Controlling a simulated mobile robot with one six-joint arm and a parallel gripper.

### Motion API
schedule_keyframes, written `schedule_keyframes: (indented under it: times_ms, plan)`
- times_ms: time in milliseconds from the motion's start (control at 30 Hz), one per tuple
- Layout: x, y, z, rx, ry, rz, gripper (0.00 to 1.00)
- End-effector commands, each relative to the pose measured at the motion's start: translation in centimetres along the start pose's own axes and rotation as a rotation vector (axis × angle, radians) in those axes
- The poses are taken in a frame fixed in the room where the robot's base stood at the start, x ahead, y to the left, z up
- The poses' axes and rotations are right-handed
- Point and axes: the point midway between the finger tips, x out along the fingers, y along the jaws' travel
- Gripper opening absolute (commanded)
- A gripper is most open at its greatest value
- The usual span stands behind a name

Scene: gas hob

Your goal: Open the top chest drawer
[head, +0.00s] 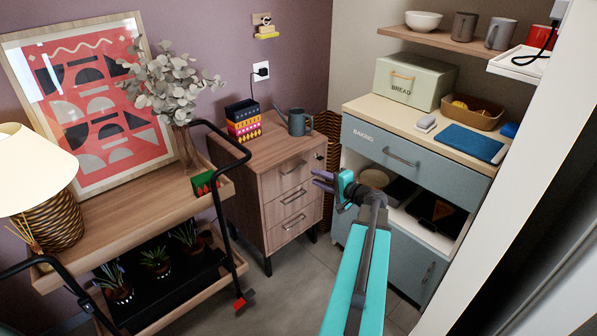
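The wooden chest (270,150) stands against the wall in the middle of the head view, with several items on its top. Its front has three stacked drawers with dark bar handles. The top drawer (280,179) is closed, flush with the drawers below, and its handle (293,167) is in plain view. My gripper (317,179) has purple fingers with a gap between them, so it is open and empty.
A wicker basket (328,130) is behind my gripper. A blue cabinet (400,152) is at right; a black-railed wooden trolley (140,232) is at left. Grey floor (290,290) lies clear before the chest.

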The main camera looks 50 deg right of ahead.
Motion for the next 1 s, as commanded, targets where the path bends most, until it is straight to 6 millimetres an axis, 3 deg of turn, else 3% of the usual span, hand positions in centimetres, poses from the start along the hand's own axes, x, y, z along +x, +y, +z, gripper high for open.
schedule_keyframes:
  times_ms: [600,1000]
  plan:
    - [8.8,0.0,-0.1,0.0,-0.001,0.0,0.25]
    - [10.9,0.0,0.0,0.001,0.0,0.0,0.25]
